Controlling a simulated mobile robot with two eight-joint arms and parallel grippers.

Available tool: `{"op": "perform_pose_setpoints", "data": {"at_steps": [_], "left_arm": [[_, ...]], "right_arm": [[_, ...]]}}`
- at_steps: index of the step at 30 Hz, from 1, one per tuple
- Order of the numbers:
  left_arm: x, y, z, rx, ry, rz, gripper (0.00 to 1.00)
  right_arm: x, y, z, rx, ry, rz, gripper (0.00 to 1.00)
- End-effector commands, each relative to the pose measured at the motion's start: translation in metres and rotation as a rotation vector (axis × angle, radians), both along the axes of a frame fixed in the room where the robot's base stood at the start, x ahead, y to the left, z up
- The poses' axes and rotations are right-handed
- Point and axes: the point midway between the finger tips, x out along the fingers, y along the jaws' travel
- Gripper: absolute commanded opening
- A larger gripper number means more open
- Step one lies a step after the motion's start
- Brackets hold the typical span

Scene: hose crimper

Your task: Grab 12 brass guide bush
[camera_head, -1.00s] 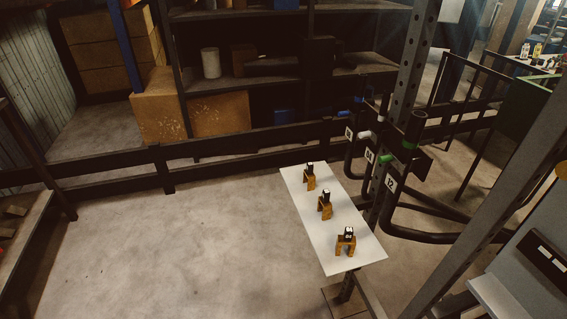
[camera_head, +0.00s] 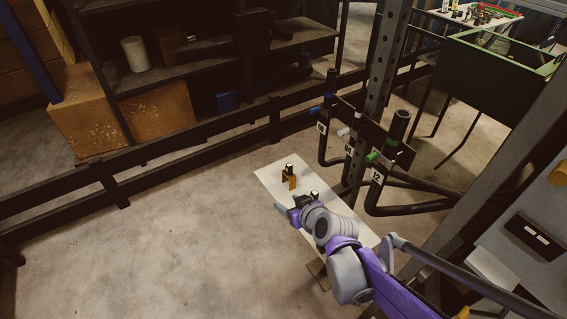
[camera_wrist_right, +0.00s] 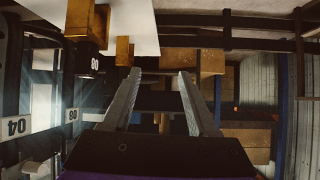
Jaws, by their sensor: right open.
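Brass-coloured guide bushes with dark, numbered tops stand on a narrow white table (camera_head: 267,177). The far bush (camera_head: 291,181) shows clearly in the head view. The top of another bush (camera_head: 314,194) peeks out behind my right gripper (camera_head: 287,203). I cannot read which one is 12, and my arm hides the near part of the table. In the right wrist view, two bushes, a larger one (camera_wrist_right: 88,22) and a smaller one (camera_wrist_right: 124,50), show left of my open right gripper (camera_wrist_right: 154,74). Nothing is between its fingers. My left gripper is not in view.
Dark bent pipes with number tags, one reading 12 (camera_head: 377,177), stand right of the table beside a perforated post (camera_head: 386,60). A dark rail (camera_head: 190,143) and shelving lie behind. The floor left of the table is clear.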

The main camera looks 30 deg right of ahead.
Motion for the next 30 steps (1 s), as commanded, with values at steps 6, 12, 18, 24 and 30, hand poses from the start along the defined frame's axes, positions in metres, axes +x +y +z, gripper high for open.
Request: {"op": "perform_pose_setpoints", "data": {"at_steps": [6,12,18,24,30], "left_arm": [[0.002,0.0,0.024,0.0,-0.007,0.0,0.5],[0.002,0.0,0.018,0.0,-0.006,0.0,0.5],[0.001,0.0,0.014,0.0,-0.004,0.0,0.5],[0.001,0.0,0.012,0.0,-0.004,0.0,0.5],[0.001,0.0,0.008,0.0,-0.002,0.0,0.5]], "right_arm": [[0.033,-0.053,0.031,-0.048,-0.136,-0.087,0.59],[0.054,-0.061,0.021,-0.055,-0.15,-0.095,0.59],[0.079,-0.063,0.008,-0.055,-0.15,-0.095,0.59],[0.091,-0.066,0.002,-0.054,-0.149,-0.096,0.59],[0.116,-0.072,-0.012,-0.053,-0.149,-0.095,0.59]]}}
